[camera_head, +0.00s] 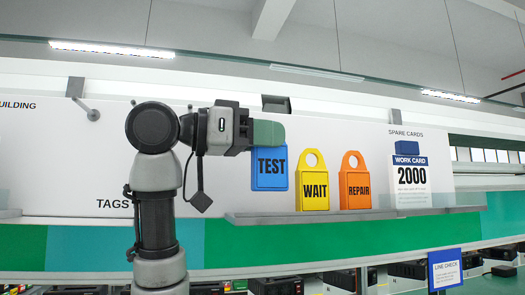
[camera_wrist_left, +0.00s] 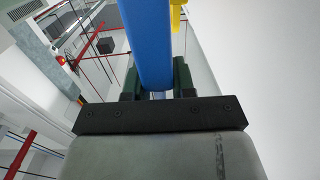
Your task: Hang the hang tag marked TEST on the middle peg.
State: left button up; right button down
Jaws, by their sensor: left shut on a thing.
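The blue hang tag marked TEST (camera_head: 270,168) is held upright by my left gripper (camera_head: 268,134), whose green fingers are shut on its upper part. Its lower edge is above the shelf. In the left wrist view the tag (camera_wrist_left: 147,45) is a blue slab between the dark green fingers (camera_wrist_left: 157,80). The fingers cover the tag's top, so its hole is hidden. A grey peg (camera_head: 92,114) sticks out of the white board at the left. My right gripper is not in view.
The yellow WAIT tag (camera_head: 313,190) and orange REPAIR tag (camera_head: 354,190) stand on the grey shelf (camera_head: 330,215), right of TEST. A blue LINE CHECK sign (camera_head: 445,268) is below.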

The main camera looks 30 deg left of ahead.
aim_at(262, 162)
pick_arm(q)
jog(key=shift+w+a+f+p, duration=0.8)
jog(key=shift+a+f, duration=0.15)
jog(key=shift+f, duration=0.1)
jog(key=shift+a+f+p, duration=0.1)
jog(key=shift+f+p, duration=0.2)
jog(key=shift+f, duration=0.15)
jog(key=shift+s, duration=0.1)
jog(key=shift+f, duration=0.15)
jog(key=shift+f+b, duration=0.15)
jog(key=shift+b, duration=0.15)
jog(key=o, duration=0.9)
